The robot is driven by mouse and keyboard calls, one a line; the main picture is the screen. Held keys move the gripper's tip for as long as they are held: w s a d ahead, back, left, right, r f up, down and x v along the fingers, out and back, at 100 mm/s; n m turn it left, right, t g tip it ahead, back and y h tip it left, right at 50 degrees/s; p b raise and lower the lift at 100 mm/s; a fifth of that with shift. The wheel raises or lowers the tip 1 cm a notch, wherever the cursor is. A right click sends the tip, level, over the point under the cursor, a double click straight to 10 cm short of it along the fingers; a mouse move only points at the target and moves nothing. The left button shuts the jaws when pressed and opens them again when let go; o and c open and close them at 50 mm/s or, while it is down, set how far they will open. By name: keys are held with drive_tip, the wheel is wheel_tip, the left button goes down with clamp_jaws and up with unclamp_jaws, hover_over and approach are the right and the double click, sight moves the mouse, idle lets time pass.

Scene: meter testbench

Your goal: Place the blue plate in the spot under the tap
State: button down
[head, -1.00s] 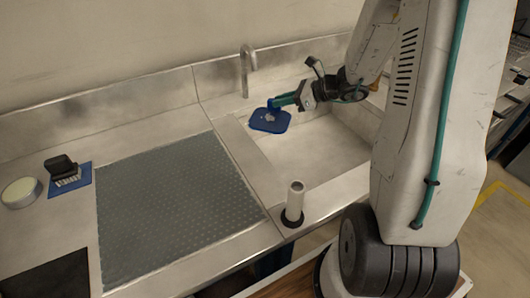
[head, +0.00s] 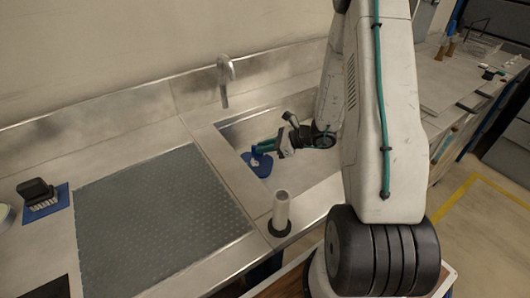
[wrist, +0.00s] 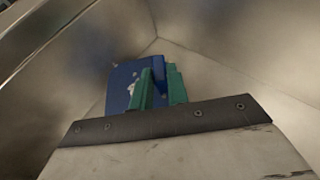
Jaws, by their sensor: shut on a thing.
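The blue plate (head: 259,165) is in the sink basin area, below and slightly right of the tap (head: 225,78). It has pale marks on it and looks tilted. In the wrist view the plate (wrist: 121,88) is between and beyond the green fingers of my gripper (wrist: 160,90). My gripper (head: 263,149) is shut on the plate at its edge. Whether the plate touches the basin floor cannot be told.
The sink basin (head: 310,165) has steel walls close around my gripper. A white upright cylinder (head: 281,208) stands at the front rim. A grey textured mat (head: 160,220) lies to the left, with a black brush (head: 38,192) on a blue pad (head: 57,199) farther left.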

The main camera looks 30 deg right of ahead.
drive_tip(key=shift+f, duration=1.3)
drive_tip(key=shift+f, duration=0.1)
drive_tip(key=c, duration=1.4)
unclamp_jaws()
drive_tip(key=shift+o, duration=0.2)
